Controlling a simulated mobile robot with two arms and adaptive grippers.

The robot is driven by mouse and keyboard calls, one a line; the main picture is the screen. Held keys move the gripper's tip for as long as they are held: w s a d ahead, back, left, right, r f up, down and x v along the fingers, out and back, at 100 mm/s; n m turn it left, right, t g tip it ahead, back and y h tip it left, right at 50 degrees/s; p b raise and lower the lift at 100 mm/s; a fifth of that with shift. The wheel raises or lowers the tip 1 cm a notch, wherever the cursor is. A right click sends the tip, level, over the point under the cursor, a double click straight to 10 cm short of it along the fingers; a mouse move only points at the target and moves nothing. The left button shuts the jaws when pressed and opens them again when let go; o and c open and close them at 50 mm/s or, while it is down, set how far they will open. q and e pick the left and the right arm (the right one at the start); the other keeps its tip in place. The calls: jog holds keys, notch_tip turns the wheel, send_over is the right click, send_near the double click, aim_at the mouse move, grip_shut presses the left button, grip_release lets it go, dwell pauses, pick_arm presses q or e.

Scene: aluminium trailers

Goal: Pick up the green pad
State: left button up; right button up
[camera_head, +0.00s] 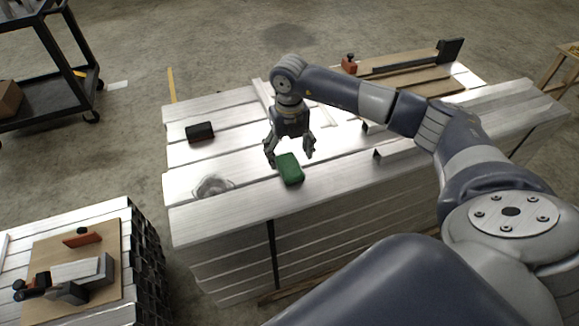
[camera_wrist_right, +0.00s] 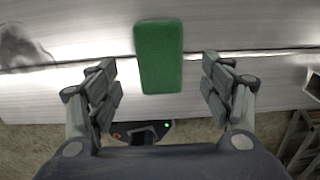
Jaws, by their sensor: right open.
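The green pad (camera_head: 290,169) lies on the pale slatted metal top, near its front edge. My right gripper (camera_head: 290,154) is just above and behind the pad in the head view, with its fingers spread. In the right wrist view the pad (camera_wrist_right: 158,57) shows between and ahead of the two open fingertips (camera_wrist_right: 159,75), with a gap on each side. Nothing is held. My left gripper is not in view.
A dark block (camera_head: 200,132) and a crumpled clear item (camera_head: 212,186) lie on the slatted top (camera_head: 235,205) to the left. Boards and a clamp-like tool (camera_head: 410,62) lie at the back right. A lower stack with a wooden board (camera_head: 75,265) stands front left. A black cart (camera_head: 45,115) stands back left.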

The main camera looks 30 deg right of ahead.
aim_at(290, 165)
notch_tip(290, 165, down, 4)
jog(key=shift+f+p, duration=0.2)
jog(key=shift+p, duration=0.15)
jog(key=c, duration=1.1)
jog(key=shift+c, duration=0.2)
jog(key=shift+r, duration=0.1)
